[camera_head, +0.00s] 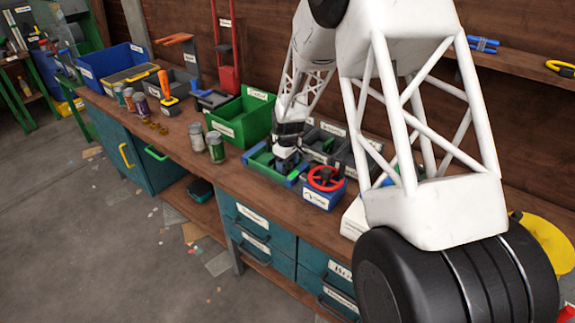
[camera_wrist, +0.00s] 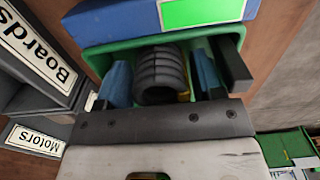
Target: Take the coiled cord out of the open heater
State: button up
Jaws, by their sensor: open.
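The open heater (camera_wrist: 105,55) is a green open-topped case with a blue side in the wrist view. In the head view the heater (camera_head: 258,164) sits on the bench under my gripper. The coiled cord (camera_wrist: 159,72) is a black ribbed coil inside the case, in the middle of the wrist view. My gripper (camera_wrist: 162,88) is open, with a blue-faced finger on each side of the coil. I cannot tell whether either finger touches it. In the head view my gripper (camera_head: 286,151) points down at the case and hides part of its inside.
A blue box with a red wheel (camera_head: 325,179) stands close to the right of the heater. A green bin (camera_head: 241,118) is behind it to the left. Grey labelled bins (camera_head: 325,140) stand behind. Jars (camera_head: 215,147) stand to the left. The bench front (camera_head: 225,172) is fairly clear.

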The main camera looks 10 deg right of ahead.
jog(key=c, duration=0.7)
jog(key=shift+r, duration=0.2)
jog(key=shift+r, duration=4.85)
